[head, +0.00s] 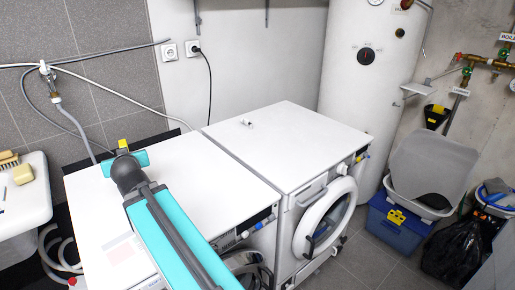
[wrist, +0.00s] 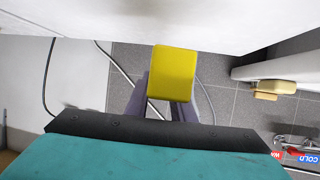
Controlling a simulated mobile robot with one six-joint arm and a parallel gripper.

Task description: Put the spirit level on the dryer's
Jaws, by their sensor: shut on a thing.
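My gripper (head: 122,150) is at the left, over the rear left part of the left white machine's top. It is shut on a yellow block-like thing, which I take to be the spirit level (head: 123,143). In the wrist view the level (wrist: 172,73) shows as a yellow face between the two fingers; the rest of its length is hidden. Two white front-loading machines stand side by side, the left one (head: 190,165) and the right one (head: 285,145). No readable label shows which is the dryer. The right machine's round door (head: 346,207) stands ajar.
A small white object (head: 247,123) lies on the right machine's top, otherwise clear. A sink (head: 30,205) with soap (head: 22,174) and a brush (head: 8,160) is at the left. Hoses and a tap (head: 46,70) are behind. A boiler (head: 365,90) and crates (head: 397,222) stand right.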

